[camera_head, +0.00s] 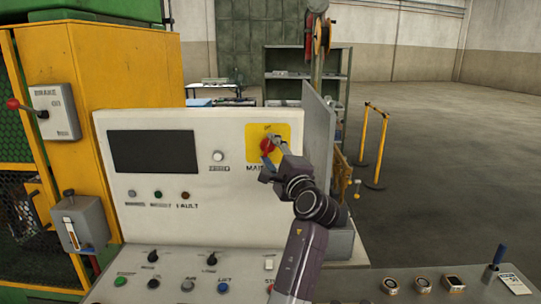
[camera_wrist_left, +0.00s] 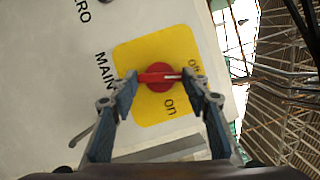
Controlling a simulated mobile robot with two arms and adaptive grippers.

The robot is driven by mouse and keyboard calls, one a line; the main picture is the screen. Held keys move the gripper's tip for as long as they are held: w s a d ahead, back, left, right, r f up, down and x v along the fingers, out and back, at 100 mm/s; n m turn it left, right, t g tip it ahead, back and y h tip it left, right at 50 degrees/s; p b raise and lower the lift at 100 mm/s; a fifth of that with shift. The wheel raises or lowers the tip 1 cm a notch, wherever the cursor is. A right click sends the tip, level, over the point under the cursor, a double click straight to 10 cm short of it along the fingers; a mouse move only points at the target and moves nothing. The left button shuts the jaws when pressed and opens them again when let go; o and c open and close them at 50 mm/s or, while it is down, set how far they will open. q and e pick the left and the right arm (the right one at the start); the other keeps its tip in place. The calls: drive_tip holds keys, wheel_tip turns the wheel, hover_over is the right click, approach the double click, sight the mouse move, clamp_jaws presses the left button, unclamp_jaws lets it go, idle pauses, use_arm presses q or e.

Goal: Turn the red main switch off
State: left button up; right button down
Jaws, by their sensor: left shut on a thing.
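The red main switch (camera_head: 267,146) is a round red knob with a bar handle on a yellow plate (camera_head: 284,131) at the right of the white control panel. In the left wrist view the red switch (camera_wrist_left: 160,88) sits between my fingertips. My left gripper (camera_head: 269,152) is shut on the handle, one finger at each end of the bar (camera_wrist_left: 160,76). The handle's white mark points toward the plate edge with the label that seems to read "off", partly hidden by a finger. The "on" label (camera_wrist_left: 169,106) lies to one side. My right gripper is not in view.
A dark screen (camera_head: 154,151) and a white zero button (camera_head: 217,156) are left of the switch. Knobs and coloured buttons line the sloped desk (camera_head: 190,262) below. A grey upright plate (camera_head: 318,135) stands close right of the panel. Open floor lies further right.

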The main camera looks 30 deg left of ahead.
use_arm(q)
drive_tip(key=shift+n+g+h, duration=0.4)
drive_tip(key=shift+n+g, duration=0.1)
drive_tip(key=shift+n, duration=1)
drive_tip(key=o, duration=1.2)
drive_tip(key=shift+c, duration=0.2)
drive_tip(key=shift+r, duration=0.1)
